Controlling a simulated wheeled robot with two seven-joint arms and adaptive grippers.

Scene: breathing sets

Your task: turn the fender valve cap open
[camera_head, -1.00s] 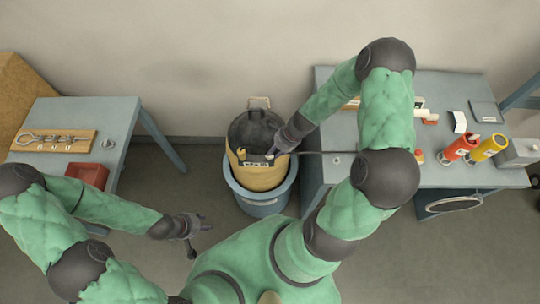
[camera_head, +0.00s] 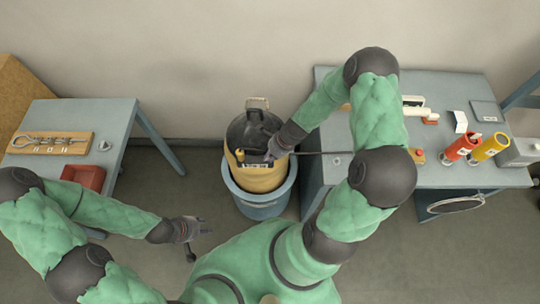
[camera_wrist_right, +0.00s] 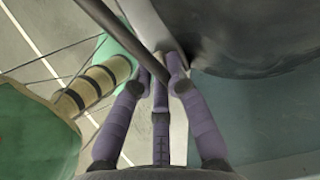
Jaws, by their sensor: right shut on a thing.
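The black-topped yellow fender (camera_head: 262,180) stands in a blue tub (camera_head: 255,208) between the two tables. A small yellow fitting (camera_head: 240,154), possibly the valve cap, shows on its front left side. My right gripper (camera_head: 272,157) is at the fender's front right edge. In the right wrist view, its purple fingers (camera_wrist_right: 161,80) close around the end of a thin dark rod (camera_wrist_right: 128,42). In the head view, this rod (camera_head: 320,153) runs right toward the table. The fingers' exact contact with the fender is hidden. My left gripper (camera_head: 200,227) is empty, fingers apart, over the floor.
The left table (camera_head: 115,115) holds a wooden board with metal tools (camera_head: 50,143) and a red tray (camera_head: 86,177). The right table (camera_head: 450,90) holds red (camera_head: 460,148) and yellow (camera_head: 489,148) cylinders and a grey box (camera_head: 515,153). Floor left of the tub is clear.

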